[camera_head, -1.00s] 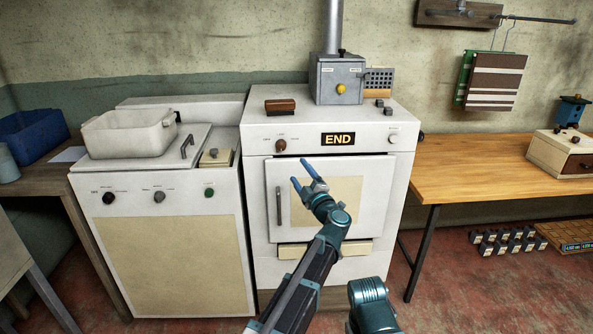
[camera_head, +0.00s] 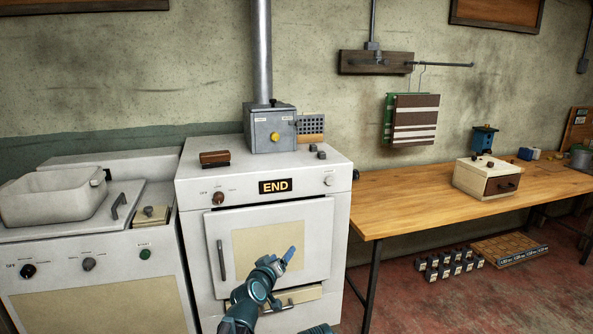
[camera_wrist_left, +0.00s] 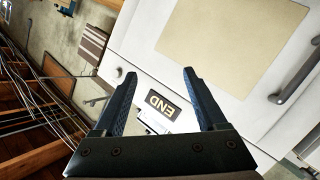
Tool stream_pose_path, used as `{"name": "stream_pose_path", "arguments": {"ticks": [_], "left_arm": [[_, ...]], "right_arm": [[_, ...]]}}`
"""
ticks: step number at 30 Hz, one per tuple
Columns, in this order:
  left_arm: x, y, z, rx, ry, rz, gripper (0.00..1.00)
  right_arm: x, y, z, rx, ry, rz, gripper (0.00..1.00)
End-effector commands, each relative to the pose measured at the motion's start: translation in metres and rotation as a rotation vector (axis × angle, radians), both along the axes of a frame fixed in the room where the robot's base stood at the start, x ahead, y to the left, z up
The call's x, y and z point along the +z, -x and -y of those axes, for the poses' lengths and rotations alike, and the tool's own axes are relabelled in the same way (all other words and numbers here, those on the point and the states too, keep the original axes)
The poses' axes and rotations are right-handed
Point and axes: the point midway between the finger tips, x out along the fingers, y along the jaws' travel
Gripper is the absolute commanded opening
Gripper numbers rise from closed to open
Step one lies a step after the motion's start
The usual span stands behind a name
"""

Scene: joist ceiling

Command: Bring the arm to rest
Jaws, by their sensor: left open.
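My left gripper (camera_head: 285,262) is in front of the lower part of the white oven's door in the head view. Its blue fingers also show in the left wrist view (camera_wrist_left: 157,92), spread apart with nothing between them. The white oven (camera_head: 195,172) has a closed door with a vertical handle (camera_head: 221,261) and a lit END display (camera_head: 275,186). The display also shows in the left wrist view (camera_wrist_left: 161,106). A teal part of mine shows at the bottom edge; my right gripper is not seen.
A white washer-like unit (camera_head: 95,309) with a basin (camera_head: 50,197) stands left of the oven. A wooden table (camera_head: 400,205) with a drawer box (camera_head: 485,180) is at the right. Several small dark blocks (camera_head: 447,264) lie on the red floor under the table.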

Motion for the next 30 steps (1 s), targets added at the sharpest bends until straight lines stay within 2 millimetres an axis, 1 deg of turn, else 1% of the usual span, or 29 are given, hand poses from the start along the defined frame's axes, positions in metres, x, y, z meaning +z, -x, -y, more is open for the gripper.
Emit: {"name": "stream_pose_path", "arguments": {"ticks": [1, 2, 3, 5, 6, 9, 12, 15, 18, 23, 30], "left_arm": [[-0.020, 0.020, 0.000, -0.052, -0.060, -0.079, 0.74], [-0.034, 0.031, 0.000, -0.084, -0.097, -0.135, 0.74], [-0.051, 0.046, -0.002, -0.121, -0.147, -0.211, 0.74], [-0.078, 0.072, -0.009, -0.171, -0.221, -0.331, 0.74], [-0.095, 0.090, -0.016, -0.195, -0.267, -0.412, 0.74], [-0.127, 0.133, -0.036, -0.234, -0.363, -0.598, 0.74], [-0.148, 0.170, -0.056, -0.251, -0.434, -0.753, 0.74], [-0.161, 0.202, -0.076, -0.253, -0.488, -0.883, 0.74], [-0.170, 0.232, -0.093, -0.248, -0.530, -1.002, 0.74], [-0.176, 0.277, -0.119, -0.227, -0.585, -1.176, 0.74], [-0.176, 0.296, -0.073, -0.327, -0.693, -1.196, 0.74]], "right_arm": [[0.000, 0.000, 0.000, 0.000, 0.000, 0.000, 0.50], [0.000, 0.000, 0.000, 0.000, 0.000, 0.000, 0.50], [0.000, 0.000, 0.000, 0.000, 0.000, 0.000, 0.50], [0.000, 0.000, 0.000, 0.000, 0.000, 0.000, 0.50], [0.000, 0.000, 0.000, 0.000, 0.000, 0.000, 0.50], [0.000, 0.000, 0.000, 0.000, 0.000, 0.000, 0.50], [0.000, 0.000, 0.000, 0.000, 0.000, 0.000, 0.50], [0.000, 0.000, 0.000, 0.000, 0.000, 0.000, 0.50], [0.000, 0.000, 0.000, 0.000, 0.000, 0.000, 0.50], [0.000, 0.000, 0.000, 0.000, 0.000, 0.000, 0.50], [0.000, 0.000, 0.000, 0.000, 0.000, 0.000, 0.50]]}}
